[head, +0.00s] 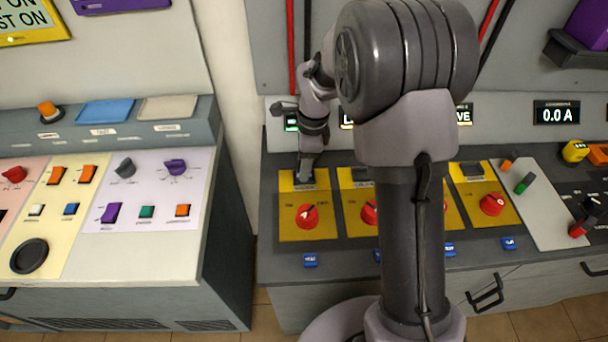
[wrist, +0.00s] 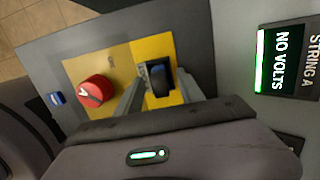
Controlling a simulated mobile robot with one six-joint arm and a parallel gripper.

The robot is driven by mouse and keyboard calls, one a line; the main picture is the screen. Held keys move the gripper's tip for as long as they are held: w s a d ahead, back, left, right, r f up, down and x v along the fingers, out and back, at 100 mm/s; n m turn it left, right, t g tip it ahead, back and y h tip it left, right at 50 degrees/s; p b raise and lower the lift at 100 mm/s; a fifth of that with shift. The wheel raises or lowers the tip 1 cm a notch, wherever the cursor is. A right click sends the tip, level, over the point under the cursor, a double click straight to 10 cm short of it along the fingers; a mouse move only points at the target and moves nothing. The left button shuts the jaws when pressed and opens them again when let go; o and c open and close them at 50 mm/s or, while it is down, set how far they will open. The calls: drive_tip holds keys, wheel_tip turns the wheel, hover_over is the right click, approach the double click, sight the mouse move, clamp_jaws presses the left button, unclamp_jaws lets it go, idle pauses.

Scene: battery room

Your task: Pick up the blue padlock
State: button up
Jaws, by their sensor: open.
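My gripper (head: 305,178) is over the leftmost yellow switch plate (head: 303,229) of the grey console. In the wrist view my gripper (wrist: 160,78) is open, with its fingers on either side of a dark, blue-tinged block (wrist: 158,84) on that plate. I cannot tell whether they touch it. Small blue pieces with white marks, such as the left one (head: 310,260), sit along the console front; they look like tags. I cannot clearly make out a blue padlock. My arm hides part of the console's middle.
A red knob (wrist: 96,91) is beside my gripper. A yellow piece (head: 575,151) and an orange one (head: 598,153) lie at the console's far right. A "NO VOLTS" display (wrist: 285,62) is on the back panel. Another control desk (head: 150,245) stands left.

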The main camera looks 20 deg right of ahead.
drive_tip(key=shift+r, duration=0.15)
clamp_jaws()
